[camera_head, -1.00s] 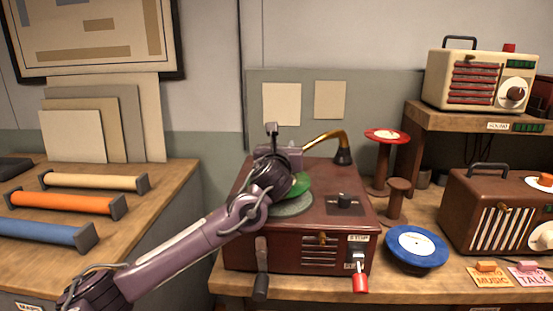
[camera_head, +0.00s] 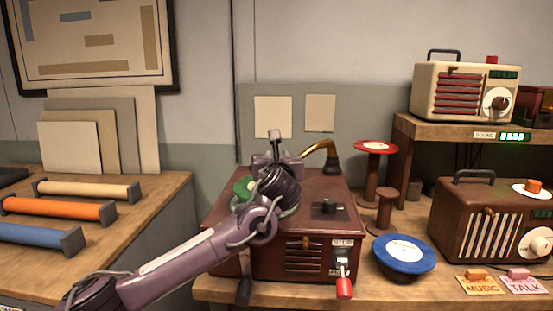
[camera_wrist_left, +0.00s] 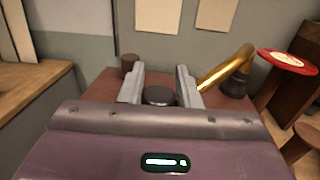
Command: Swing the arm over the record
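The record player (camera_head: 323,246) is a brown box on the wooden counter. A green record (camera_head: 240,187) shows on its turntable, mostly hidden behind my left arm. Its brass arm (camera_head: 320,146) curves from a dark pivot at the back right toward my left gripper. My left gripper (camera_wrist_left: 158,86) is over the player's back part. In the left wrist view its two fingers are apart, with a dark round piece (camera_wrist_left: 158,95) between them. The brass arm (camera_wrist_left: 226,69) runs to the right finger; its far end is hidden there. My right gripper is not in view.
A red-topped spool (camera_head: 375,147) and a blue record (camera_head: 404,251) stand right of the player. A brown radio (camera_head: 492,222) and a cream radio (camera_head: 467,92) are farther right. Colored rolls (camera_head: 60,208) lie on the left counter. A red-handled lever (camera_head: 344,284) sticks out in front.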

